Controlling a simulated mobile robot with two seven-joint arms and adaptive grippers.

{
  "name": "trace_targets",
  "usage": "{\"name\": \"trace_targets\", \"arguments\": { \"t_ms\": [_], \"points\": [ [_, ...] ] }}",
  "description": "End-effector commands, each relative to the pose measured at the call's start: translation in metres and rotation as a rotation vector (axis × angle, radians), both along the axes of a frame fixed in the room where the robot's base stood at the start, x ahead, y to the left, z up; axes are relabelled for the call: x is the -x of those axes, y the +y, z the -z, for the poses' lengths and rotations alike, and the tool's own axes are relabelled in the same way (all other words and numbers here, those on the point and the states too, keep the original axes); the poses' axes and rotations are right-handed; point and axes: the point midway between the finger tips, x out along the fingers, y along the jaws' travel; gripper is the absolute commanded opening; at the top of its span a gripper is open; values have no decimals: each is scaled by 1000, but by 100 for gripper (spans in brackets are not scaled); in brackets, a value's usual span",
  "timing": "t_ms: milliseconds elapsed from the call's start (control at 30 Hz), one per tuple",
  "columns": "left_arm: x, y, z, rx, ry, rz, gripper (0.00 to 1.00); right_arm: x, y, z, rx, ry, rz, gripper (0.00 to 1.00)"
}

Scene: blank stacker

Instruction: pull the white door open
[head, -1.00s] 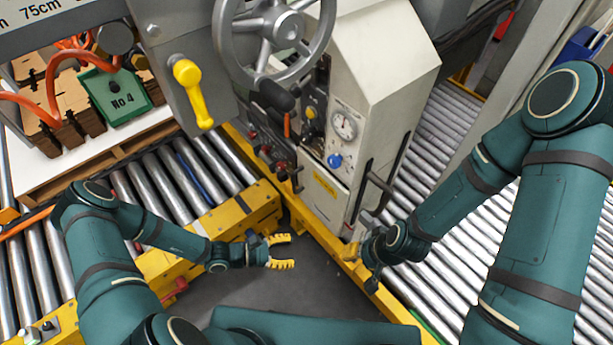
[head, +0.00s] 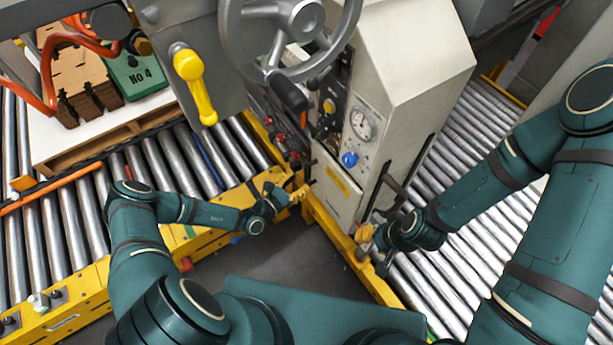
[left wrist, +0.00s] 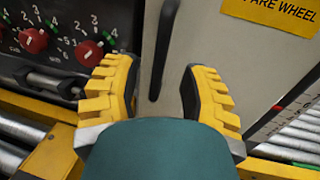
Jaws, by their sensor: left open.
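The white door (head: 335,197) is the lower front panel of the pale machine cabinet and looks closed. In the left wrist view the door (left wrist: 225,60) carries a yellow label, and its upright black handle (left wrist: 163,50) lies between my fingers in the picture. My left gripper (head: 301,193) is open and empty at the door's left edge. Its yellow fingers also frame the left wrist view (left wrist: 160,80). I cannot tell whether the handle is within the fingers' depth. My right gripper (head: 366,238) is beside the cabinet's lower right corner; its finger opening is unclear.
A grey handwheel (head: 290,25) and a yellow lever (head: 195,85) stand above. Red knobs (left wrist: 34,41) sit left of the door. A black side bar (head: 395,185) is near my right arm. Yellow-railed rollers lie on both sides; dark floor (head: 285,250) is free in front.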

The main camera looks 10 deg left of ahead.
Motion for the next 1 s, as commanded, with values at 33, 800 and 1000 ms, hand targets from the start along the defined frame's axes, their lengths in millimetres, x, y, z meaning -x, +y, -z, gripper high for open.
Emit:
{"name": "trace_targets", "arguments": {
  "t_ms": [33, 800, 1000],
  "points": [
    [-7, -6, 1, 1, -2, 1, 43, 0, 0, 3, 0, -1, 0, 47],
    [-32, -21, 0, 0, 0, 1, 0, -2, 0, 8, 1, -4, 0, 47],
    [-32, -21, 0, 0, 0, 1, 0, -2, 0, 8, 1, -4, 0, 47]
  ]
}}
